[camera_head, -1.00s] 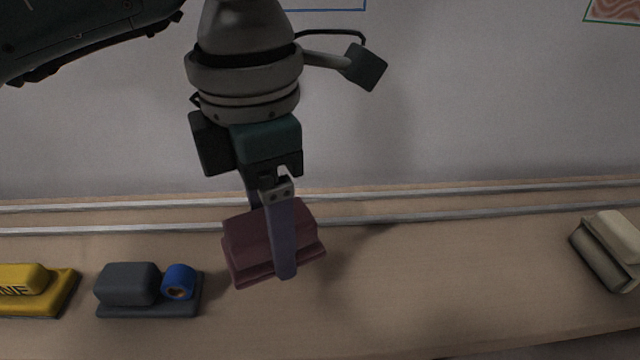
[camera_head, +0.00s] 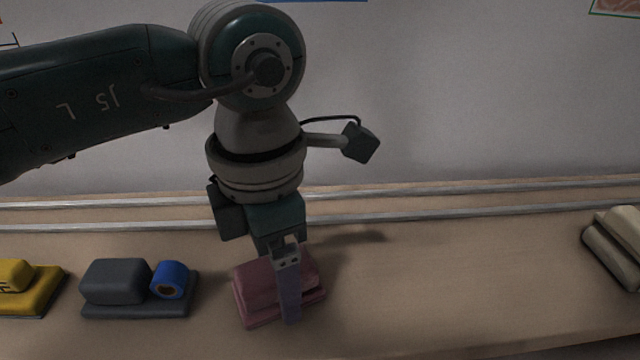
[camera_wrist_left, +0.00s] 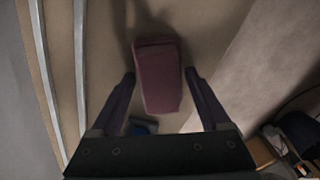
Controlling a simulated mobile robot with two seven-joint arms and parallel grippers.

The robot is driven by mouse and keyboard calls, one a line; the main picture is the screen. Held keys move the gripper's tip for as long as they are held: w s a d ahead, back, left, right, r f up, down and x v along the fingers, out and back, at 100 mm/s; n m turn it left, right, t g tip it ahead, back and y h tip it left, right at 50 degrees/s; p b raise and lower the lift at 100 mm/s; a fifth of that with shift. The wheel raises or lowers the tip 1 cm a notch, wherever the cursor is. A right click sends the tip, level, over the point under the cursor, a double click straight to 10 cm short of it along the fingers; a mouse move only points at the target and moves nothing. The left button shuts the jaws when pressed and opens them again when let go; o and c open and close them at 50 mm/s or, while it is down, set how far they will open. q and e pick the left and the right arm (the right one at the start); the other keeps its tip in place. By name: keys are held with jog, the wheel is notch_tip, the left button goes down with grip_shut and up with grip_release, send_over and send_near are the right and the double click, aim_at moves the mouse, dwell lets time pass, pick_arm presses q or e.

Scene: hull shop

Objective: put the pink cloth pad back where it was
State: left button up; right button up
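The pink cloth pad (camera_head: 256,284) is a dull pink block on a wider base, low over the wooden bench in the head view. I cannot tell whether the pad's underside touches the bench. My right gripper is not in view.
A grey block with a blue roll (camera_head: 140,288) sits left of the pad, and a yellow block (camera_head: 30,288) is farther left. A beige block (camera_head: 615,250) is at the far right. Two metal rails (camera_head: 440,214) run along the back by the wall. The bench (camera_head: 450,285) right of the pad is clear.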

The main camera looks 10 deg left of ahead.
pick_arm(q)
jog(key=shift+o, duration=1.3)
jog(key=shift+r, duration=0.1)
